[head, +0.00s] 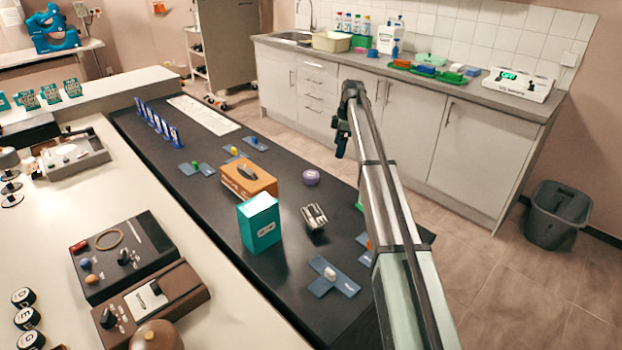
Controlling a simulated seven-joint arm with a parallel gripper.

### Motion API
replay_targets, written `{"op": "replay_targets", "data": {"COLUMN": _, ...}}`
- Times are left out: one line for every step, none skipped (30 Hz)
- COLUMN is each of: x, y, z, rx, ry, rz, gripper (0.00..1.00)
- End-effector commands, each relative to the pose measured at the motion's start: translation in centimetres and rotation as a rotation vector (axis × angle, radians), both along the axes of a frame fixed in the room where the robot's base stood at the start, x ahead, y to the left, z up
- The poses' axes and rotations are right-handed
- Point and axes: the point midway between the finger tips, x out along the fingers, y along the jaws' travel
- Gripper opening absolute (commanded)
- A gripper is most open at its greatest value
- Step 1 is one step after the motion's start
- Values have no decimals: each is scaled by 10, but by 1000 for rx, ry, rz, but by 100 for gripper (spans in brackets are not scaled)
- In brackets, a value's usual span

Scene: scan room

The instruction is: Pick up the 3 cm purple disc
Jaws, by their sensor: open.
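The purple disc (311,177) sits on the black table top (290,205), right of a brown box and near the table's far edge. It looks like a short, round purple piece with a paler top. My gripper (341,152) hangs at the far end of my arm, above and to the right of the disc in the head view. It is small and dark here. It is open, apart from the disc, with nothing visible in it.
A brown tissue box (249,180), a teal box (260,223) and a small metallic object (314,217) stand near the disc. Blue cross-shaped pads (334,276) with small pieces lie around. Blue upright cards (158,124) line the left edge.

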Motion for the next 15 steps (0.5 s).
{"op": "replay_targets", "data": {"x": -3, "y": 24, "z": 4, "rx": -28, "ry": -2, "rz": 9, "gripper": 97}}
{"op": "replay_targets", "data": {"x": -5, "y": 34, "z": 6, "rx": -45, "ry": -3, "rz": 12, "gripper": 97}}
{"op": "replay_targets", "data": {"x": -7, "y": 49, "z": 8, "rx": -66, "ry": -5, "rz": 14, "gripper": 97}}
{"op": "replay_targets", "data": {"x": -8, "y": 58, "z": 10, "rx": -82, "ry": -7, "rz": 15, "gripper": 97}}
{"op": "replay_targets", "data": {"x": -10, "y": 68, "z": 11, "rx": -95, "ry": -9, "rz": 17, "gripper": 97}}
{"op": "replay_targets", "data": {"x": -12, "y": 77, "z": 13, "rx": -112, "ry": -12, "rz": 16, "gripper": 97}}
{"op": "replay_targets", "data": {"x": -13, "y": 84, "z": 14, "rx": -122, "ry": -13, "rz": 18, "gripper": 97}}
{"op": "replay_targets", "data": {"x": -15, "y": 90, "z": 16, "rx": -132, "ry": -16, "rz": 18, "gripper": 97}}
{"op": "replay_targets", "data": {"x": -16, "y": 96, "z": 17, "rx": -143, "ry": -18, "rz": 17, "gripper": 97}}
{"op": "replay_targets", "data": {"x": -17, "y": 100, "z": 18, "rx": -148, "ry": -19, "rz": 17, "gripper": 97}}
{"op": "replay_targets", "data": {"x": -17, "y": 104, "z": 19, "rx": -153, "ry": -21, "rz": 18, "gripper": 97}}
{"op": "replay_targets", "data": {"x": -18, "y": 107, "z": 19, "rx": -159, "ry": -22, "rz": 18, "gripper": 97}}
{"op": "replay_targets", "data": {"x": -19, "y": 108, "z": 19, "rx": -162, "ry": -23, "rz": 18, "gripper": 97}}
{"op": "replay_targets", "data": {"x": -19, "y": 109, "z": 18, "rx": -164, "ry": -23, "rz": 18, "gripper": 97}}
{"op": "replay_targets", "data": {"x": -19, "y": 109, "z": 16, "rx": -165, "ry": -22, "rz": 17, "gripper": 97}}
